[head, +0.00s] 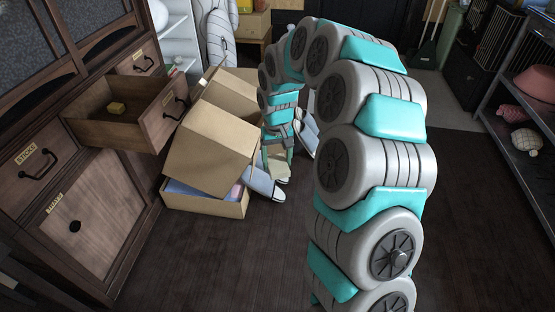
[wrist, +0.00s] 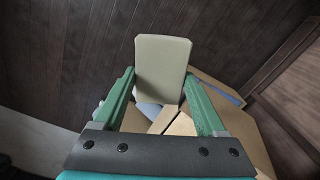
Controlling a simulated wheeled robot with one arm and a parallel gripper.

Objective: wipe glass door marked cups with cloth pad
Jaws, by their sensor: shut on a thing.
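My gripper (wrist: 162,100) is shut on a pale beige pad (wrist: 162,62), held flat between the two green fingers. In the head view my gripper (head: 278,150) is low in front of the cardboard boxes, with the pad partly hidden there. Dark textured glass doors in wooden frames show at the upper left, one at the edge (head: 18,22) and one beside it (head: 85,20). They are cut off at the top, and I see no label reading cups on them. My gripper is well to the right of and below the glass.
Open cardboard boxes (head: 212,145) stand in front of the cabinet. A metal shelf (head: 520,125) stands at the right. Dark floor (head: 460,240) is clear between.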

